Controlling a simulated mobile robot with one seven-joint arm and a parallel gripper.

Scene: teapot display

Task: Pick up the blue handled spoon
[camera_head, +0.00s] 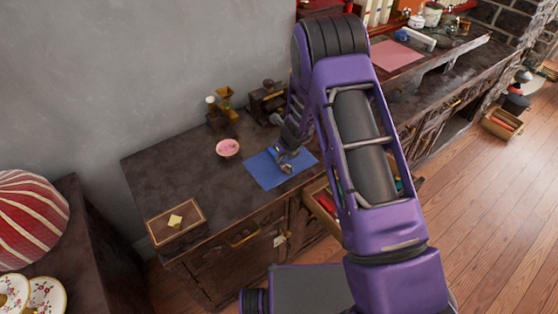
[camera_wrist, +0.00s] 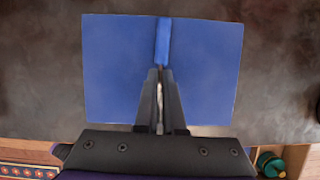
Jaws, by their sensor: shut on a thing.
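The blue handled spoon shows in the wrist view, its blue handle (camera_wrist: 163,42) pointing to the far edge of a blue mat (camera_wrist: 115,70). A strip of pale metal shows between my fingers. My gripper (camera_wrist: 162,72) is shut on the spoon near the handle's near end. In the head view my gripper (camera_head: 285,166) is low over the blue mat (camera_head: 264,178) on the dark cabinet top. The spoon is too small to make out clearly there. I cannot tell whether it touches the mat.
A pink bowl (camera_head: 228,148) stands left of the mat. A wooden box (camera_head: 175,222) sits at the cabinet's left end. Brass and dark grinders (camera_head: 222,108) stand at the back by the wall. An open drawer (camera_head: 322,208) juts out in front, below the mat's right side.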

